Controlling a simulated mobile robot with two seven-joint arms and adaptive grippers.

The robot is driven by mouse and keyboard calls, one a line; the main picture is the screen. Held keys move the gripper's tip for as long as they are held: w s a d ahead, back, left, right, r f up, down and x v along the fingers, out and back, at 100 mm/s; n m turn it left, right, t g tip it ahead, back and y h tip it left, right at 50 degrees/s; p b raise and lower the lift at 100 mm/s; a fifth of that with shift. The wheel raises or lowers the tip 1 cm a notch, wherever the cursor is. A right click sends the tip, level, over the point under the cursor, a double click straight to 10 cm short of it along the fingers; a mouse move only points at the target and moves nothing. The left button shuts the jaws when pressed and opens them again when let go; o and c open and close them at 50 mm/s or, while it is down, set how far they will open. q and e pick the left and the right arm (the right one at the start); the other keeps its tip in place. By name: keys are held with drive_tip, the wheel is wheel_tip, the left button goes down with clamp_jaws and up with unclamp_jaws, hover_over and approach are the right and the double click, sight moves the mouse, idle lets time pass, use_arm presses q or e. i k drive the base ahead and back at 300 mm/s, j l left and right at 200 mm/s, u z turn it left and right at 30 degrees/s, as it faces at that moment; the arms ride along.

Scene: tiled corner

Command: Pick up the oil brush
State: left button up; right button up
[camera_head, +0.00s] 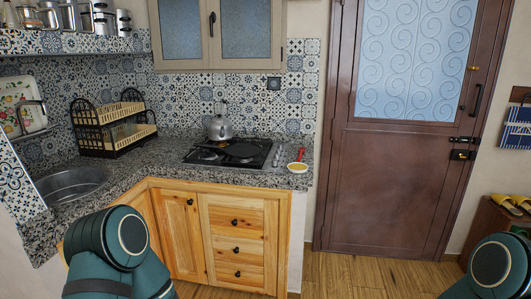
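A small item with a yellow part and a thin upright handle, which looks like the oil brush (300,155), is at the right end of the granite counter (165,172). It seems to rest in or on a small red and yellow dish (297,167), beside the stove. It is too small to tell brush and dish apart clearly. Only dark green links of my two arms show, at the bottom left and bottom right. Neither gripper is in view.
A black gas stove (228,153) carries a kettle (219,127) and a dark pan (243,150). A dish rack (115,125) and a sink (72,186) are further left. Wooden cabinets (238,240) stand below. The wooden floor (350,275) before the brown door (392,185) is clear.

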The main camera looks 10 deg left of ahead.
sight(301, 150)
drive_tip(key=u, duration=2.7)
drive_tip(key=k+l+u, duration=0.1)
drive_tip(key=l+u, duration=0.35)
drive_tip(key=k+l+u, duration=0.15)
drive_tip(key=l+u, duration=0.25)
drive_tip(key=k+l+u, duration=0.25)
drive_tip(key=l+u, duration=0.2)
drive_tip(key=k+l+u, duration=0.25)
drive_tip(key=u, duration=0.2)
drive_tip(key=k+l+u, duration=0.3)
drive_tip(key=k+u, duration=0.35)
drive_tip(key=k, duration=0.15)
drive_tip(key=k+z, duration=0.25)
drive_tip(key=k, duration=0.2)
drive_tip(key=k+l+z, duration=0.25)
drive_tip(key=k, duration=0.2)
drive_tip(key=k+l+z, duration=0.15)
drive_tip(key=k+z, duration=0.2)
drive_tip(key=k+l+z, duration=0.4)
drive_tip(key=j, duration=0.1)
